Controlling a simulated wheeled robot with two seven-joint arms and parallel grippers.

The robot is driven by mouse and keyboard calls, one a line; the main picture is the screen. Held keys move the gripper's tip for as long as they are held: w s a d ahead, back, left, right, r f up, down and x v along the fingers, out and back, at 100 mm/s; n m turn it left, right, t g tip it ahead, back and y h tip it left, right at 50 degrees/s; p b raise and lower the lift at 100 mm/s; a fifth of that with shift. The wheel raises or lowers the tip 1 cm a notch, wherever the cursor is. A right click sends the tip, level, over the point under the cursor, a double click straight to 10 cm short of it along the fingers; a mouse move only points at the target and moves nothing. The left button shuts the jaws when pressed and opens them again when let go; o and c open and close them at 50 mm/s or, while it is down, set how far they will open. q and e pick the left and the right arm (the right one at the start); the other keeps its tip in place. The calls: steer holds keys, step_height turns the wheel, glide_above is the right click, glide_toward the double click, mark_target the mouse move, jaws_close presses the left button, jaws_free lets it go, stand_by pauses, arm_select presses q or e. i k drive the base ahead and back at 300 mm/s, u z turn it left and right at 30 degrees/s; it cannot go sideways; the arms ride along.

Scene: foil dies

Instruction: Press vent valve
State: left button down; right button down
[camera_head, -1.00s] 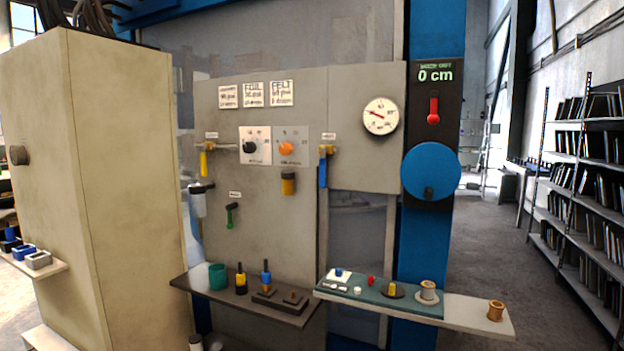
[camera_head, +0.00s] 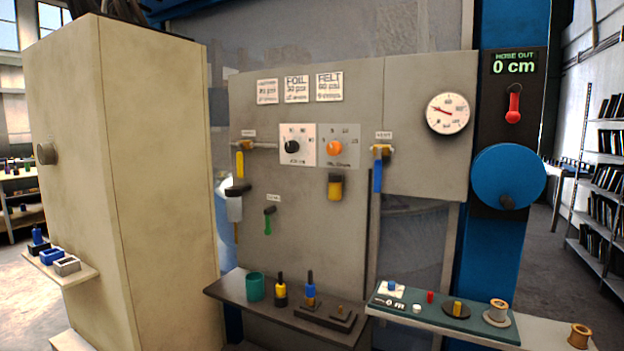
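A valve with a hanging blue lever (camera_head: 378,176) and a brass body is on the grey panel, below a small label that seems to read "VENT". The lever points straight down. A similar valve with a yellow lever (camera_head: 240,164) hangs at the panel's left, and a small green lever (camera_head: 268,220) sits lower, slightly tilted. Their labels are too small to read surely. A round gauge (camera_head: 447,114) is to the right of the blue lever. Neither of my grippers shows in the head view.
Two dials, black (camera_head: 292,147) and orange (camera_head: 334,148), sit between the levers. A dark shelf (camera_head: 228,291) and a pale shelf (camera_head: 545,333) with small items jut out below. A beige cabinet (camera_head: 160,170) stands at left; a blue wheel (camera_head: 508,176) is at right.

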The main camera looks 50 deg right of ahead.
mark_target(377, 185)
steer(key=u, duration=0.1)
steer(key=i, duration=0.7)
steer(key=z, duration=0.85)
steer(key=i, duration=0.45)
steer(key=z, duration=0.55)
